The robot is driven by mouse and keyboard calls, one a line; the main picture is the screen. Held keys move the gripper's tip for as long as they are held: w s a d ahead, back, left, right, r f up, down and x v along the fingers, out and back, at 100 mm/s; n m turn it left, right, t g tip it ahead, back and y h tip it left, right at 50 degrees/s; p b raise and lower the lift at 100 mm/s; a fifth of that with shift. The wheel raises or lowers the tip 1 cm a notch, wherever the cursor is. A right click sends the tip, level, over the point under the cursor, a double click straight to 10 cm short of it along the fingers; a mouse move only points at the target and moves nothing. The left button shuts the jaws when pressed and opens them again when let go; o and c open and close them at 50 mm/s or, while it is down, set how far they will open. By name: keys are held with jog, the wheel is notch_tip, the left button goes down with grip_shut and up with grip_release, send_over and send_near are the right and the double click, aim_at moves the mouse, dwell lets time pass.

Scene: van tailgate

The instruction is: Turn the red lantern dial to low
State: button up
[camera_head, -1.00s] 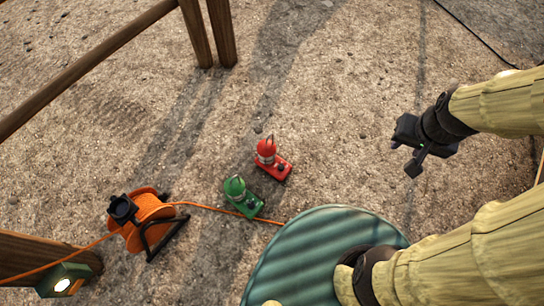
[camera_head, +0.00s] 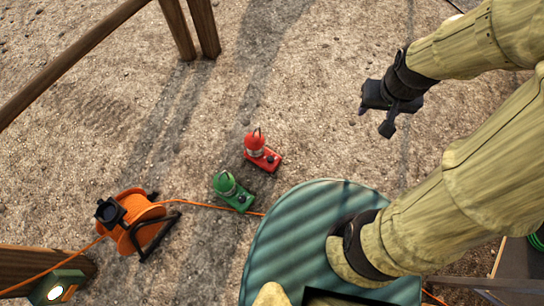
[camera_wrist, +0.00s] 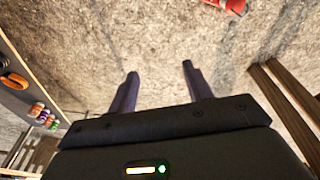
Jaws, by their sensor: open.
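The red lantern (camera_head: 254,145) stands upright on its red base on the gravelly ground, near the middle of the head view. Its dark dial (camera_head: 271,158) is a small knob on the right part of the base; its setting is too small to read. My gripper (camera_head: 374,120) is to the right of the lantern in the picture, open, empty and apart from it. In the wrist view the two fingers (camera_wrist: 159,76) are spread with only ground between them. Part of a red object (camera_wrist: 234,5), likely the red lantern, is cut off at the top edge.
A green lantern (camera_head: 227,186) stands close below-left of the red one. An orange cable reel (camera_head: 140,213) sits left, its orange cable (camera_head: 200,207) running past the green lantern. Wooden rails (camera_head: 80,65) are upper left. Open gravel lies between gripper and red lantern.

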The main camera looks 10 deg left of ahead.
aim_at(271, 158)
jog(key=w+a+f+n+g+b, duration=0.1)
jog(key=w+a+f+n+b, duration=0.2)
jog(key=f, duration=0.4)
jog(key=w+a+f+n+g+b, duration=0.1)
jog(key=w+a+f+n, duration=0.1)
jog(key=f+n, duration=0.4)
jog(key=w+a+f+n+b, duration=0.2)
jog(key=w+f+n+b, duration=0.1)
jog(key=f, duration=0.5)
jog(key=a+f+n+y+b, duration=0.1)
jog(key=a+f+n+b, duration=0.1)
jog(key=f, duration=0.5)
jog(key=w+a+f+n+g+y+b, duration=0.1)
jog(key=a+f+n+b, duration=0.1)
jog(key=a+f+n, duration=0.2)
jog(key=a+f+n+g+y+b, duration=0.1)
jog(key=a+f+n+y+b, duration=0.1)
jog(key=a+f, duration=0.4)
notch_tip(271, 158, down, 5)
jog(key=shift+w+a+f+n, duration=0.1)
jog(key=shift+w+a+n, duration=0.25)
jog(key=shift+n, duration=0.45)
jog(key=b+x, duration=1)
jog(key=x, duration=0.7)
jog(key=shift+s+a+f, duration=0.15)
jog(key=shift+s+a, duration=0.05)
jog(key=shift+c, duration=0.4)
